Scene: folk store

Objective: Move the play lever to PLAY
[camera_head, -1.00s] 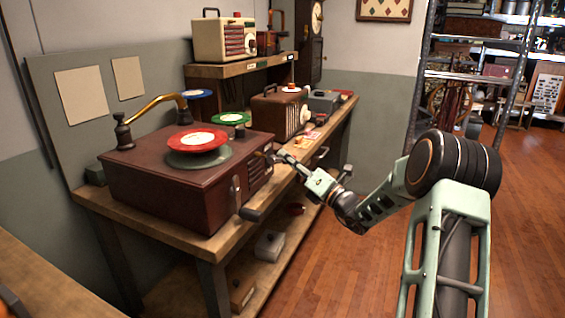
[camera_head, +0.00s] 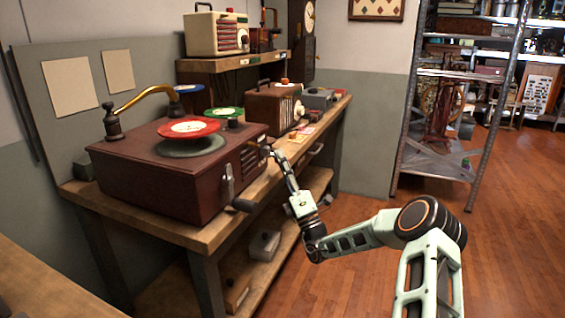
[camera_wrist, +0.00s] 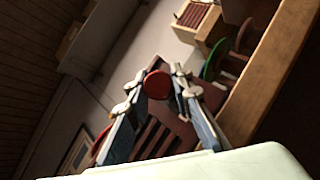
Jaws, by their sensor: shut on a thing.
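The dark red record player (camera_head: 140,185) stands on the wooden bench with a red record (camera_head: 189,128) on its turntable. Its play lever has a round red knob (camera_wrist: 157,84), seen between the fingertips in the wrist view. My gripper (camera_head: 266,150) is at the player's right side panel, near the slatted grille (camera_head: 253,162). In the wrist view my gripper (camera_wrist: 158,83) is closed around the knob. The lever's shaft and any PLAY marking are hidden or too small to read. A crank handle (camera_head: 229,190) sticks out of the front right of the player.
A brass tone arm (camera_head: 145,97) rises above the player. Behind it on the bench (camera_head: 215,228) are a green record (camera_head: 224,112) and a brown radio (camera_head: 270,108). A metal shelf (camera_head: 400,135) stands to the right. The wooden floor (camera_head: 365,200) right of the bench is free.

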